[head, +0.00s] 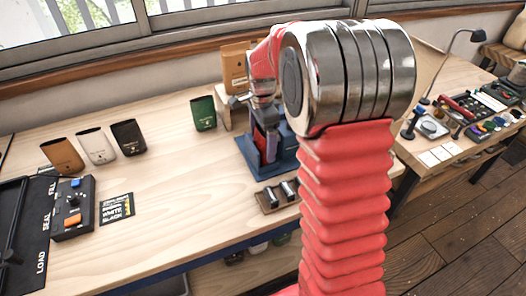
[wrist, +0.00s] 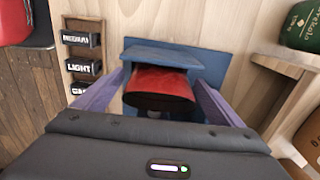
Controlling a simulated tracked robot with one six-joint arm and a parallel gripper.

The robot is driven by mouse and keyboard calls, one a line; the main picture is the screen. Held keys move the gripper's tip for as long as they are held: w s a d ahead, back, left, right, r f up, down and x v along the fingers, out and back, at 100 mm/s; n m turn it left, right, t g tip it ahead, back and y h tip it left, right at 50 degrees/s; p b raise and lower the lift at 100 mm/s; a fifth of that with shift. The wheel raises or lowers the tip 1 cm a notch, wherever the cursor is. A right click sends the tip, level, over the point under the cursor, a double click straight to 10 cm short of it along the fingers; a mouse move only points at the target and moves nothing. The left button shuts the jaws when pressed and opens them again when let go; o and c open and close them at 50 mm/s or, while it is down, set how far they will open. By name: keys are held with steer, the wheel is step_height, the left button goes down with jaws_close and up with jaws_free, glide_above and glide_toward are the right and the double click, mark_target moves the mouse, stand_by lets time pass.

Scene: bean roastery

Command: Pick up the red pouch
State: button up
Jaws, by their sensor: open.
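The red pouch (wrist: 160,85) sits in a blue stand (wrist: 175,55), its red face and dark open end showing in the wrist view. In the head view, a red strip of the pouch (head: 271,146) shows in the blue stand (head: 265,168), partly hidden by my arm. My gripper (wrist: 160,80) is open, with one purple finger on each side of the pouch. Whether the fingers touch the pouch, I cannot tell. In the head view my gripper (head: 264,115) is over the stand, pointing down.
A small wooden rack with dark labels (head: 266,204) stands in front of the stand. A green pouch (head: 203,113) is to the left, a brown bag (head: 235,68) behind. Black (head: 128,137), white (head: 97,146) and brown (head: 62,155) pouches stand further left, near a sealer (head: 73,208).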

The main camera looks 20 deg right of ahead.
stand_by(0.4)
steer(key=c, duration=1.2)
steer(key=shift+r, duration=0.1)
step_height(320, 180, up, 18)
steer(key=shift+f, duration=0.2)
stand_by(0.5)
